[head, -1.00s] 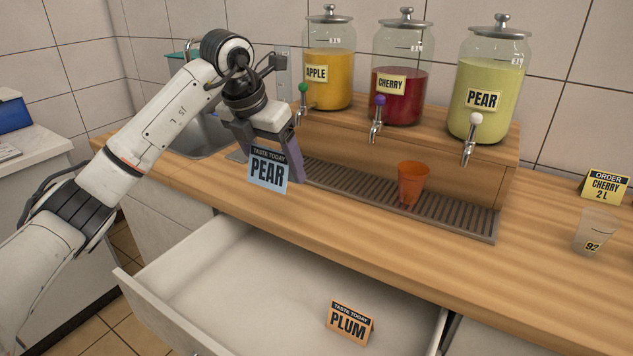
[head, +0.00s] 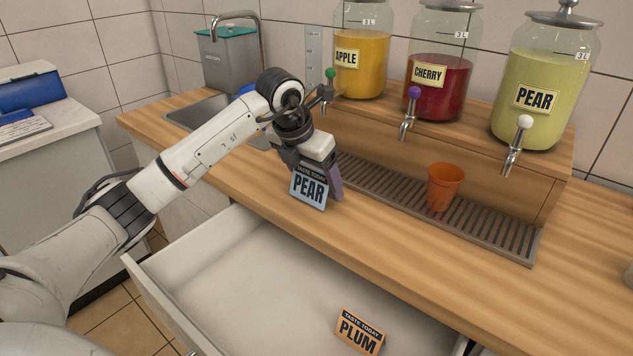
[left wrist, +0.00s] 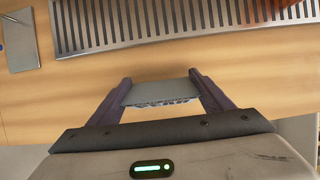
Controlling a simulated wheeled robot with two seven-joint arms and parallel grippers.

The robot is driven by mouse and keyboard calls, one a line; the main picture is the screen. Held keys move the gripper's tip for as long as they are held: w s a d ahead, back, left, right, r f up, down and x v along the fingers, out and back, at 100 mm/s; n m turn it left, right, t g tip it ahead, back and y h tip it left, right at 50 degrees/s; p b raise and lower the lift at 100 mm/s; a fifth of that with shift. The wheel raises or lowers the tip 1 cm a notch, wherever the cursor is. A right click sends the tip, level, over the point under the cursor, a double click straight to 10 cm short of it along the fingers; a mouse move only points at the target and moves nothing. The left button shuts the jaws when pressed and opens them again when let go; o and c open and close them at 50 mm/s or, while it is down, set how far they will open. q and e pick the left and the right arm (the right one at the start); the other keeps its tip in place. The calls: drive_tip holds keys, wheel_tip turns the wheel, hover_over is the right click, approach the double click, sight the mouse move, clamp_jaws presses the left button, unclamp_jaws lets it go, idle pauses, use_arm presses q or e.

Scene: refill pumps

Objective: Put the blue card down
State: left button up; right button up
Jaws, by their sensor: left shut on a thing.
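The blue card (head: 309,188) reads "TASTE TODAY PEAR". My left gripper (head: 322,180) is shut on it, near the front edge of the wooden counter (head: 400,250), left of the drip tray. In the left wrist view the card (left wrist: 158,93) sits edge-on between the two fingers of the left gripper (left wrist: 160,100), with counter wood beyond it. I cannot tell whether the card's lower edge touches the counter. My right gripper is not in view.
An open white drawer (head: 235,270) below the counter holds an orange PLUM card (head: 360,333). An orange cup (head: 445,187) stands on the drip tray (head: 500,232). Juice jars stand behind, the PEAR jar (head: 545,90) at right. A sink (head: 200,112) is at the left.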

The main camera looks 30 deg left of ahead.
use_arm(q)
drive_tip(key=shift+f, duration=0.35)
drive_tip(key=o, duration=1)
drive_tip(key=shift+f, duration=0.15)
drive_tip(key=shift+r, duration=0.4)
drive_tip(key=v, duration=1.1)
drive_tip(key=shift+s+r, duration=0.2)
drive_tip(key=shift+r, duration=0.05)
